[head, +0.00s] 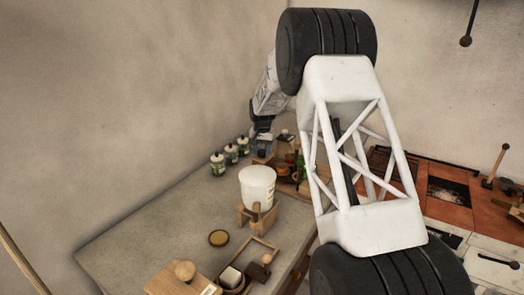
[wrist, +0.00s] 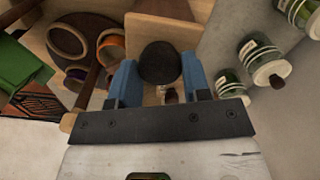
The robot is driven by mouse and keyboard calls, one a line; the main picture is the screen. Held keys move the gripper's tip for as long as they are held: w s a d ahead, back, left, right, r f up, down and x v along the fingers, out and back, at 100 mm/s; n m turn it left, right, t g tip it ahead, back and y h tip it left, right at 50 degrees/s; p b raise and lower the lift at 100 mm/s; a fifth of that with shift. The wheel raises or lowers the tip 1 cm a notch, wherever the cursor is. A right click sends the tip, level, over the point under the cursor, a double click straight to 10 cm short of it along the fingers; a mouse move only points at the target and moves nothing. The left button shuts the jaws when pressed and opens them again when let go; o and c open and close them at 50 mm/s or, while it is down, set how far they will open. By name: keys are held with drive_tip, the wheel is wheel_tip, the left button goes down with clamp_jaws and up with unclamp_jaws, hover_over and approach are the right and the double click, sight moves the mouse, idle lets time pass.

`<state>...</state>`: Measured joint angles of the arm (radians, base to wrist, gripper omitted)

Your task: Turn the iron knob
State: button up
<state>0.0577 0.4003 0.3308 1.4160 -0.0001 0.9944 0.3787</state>
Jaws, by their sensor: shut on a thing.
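The dark, round iron knob (wrist: 160,62) shows in the wrist view against a light wooden piece (wrist: 150,96). My gripper (wrist: 158,72) has one blue finger on each side of the knob and is shut on it. In the head view my gripper (head: 262,148) is at the far end of the counter, beside the wall. The knob cannot be made out there, being small and behind the gripper.
Several capped jars (head: 231,153) stand left of the gripper, close by in the wrist view (wrist: 262,62). A white bucket (head: 257,183) stands nearer on the grey counter (head: 165,225). Round containers (wrist: 68,42) and a green item (wrist: 22,62) crowd the wrist view's left.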

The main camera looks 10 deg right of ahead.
sight(262, 151)
drive_tip(key=shift+m, duration=0.8)
drive_tip(key=o, duration=0.9)
drive_tip(key=shift+r, duration=0.1)
drive_tip(key=shift+r, duration=3.8)
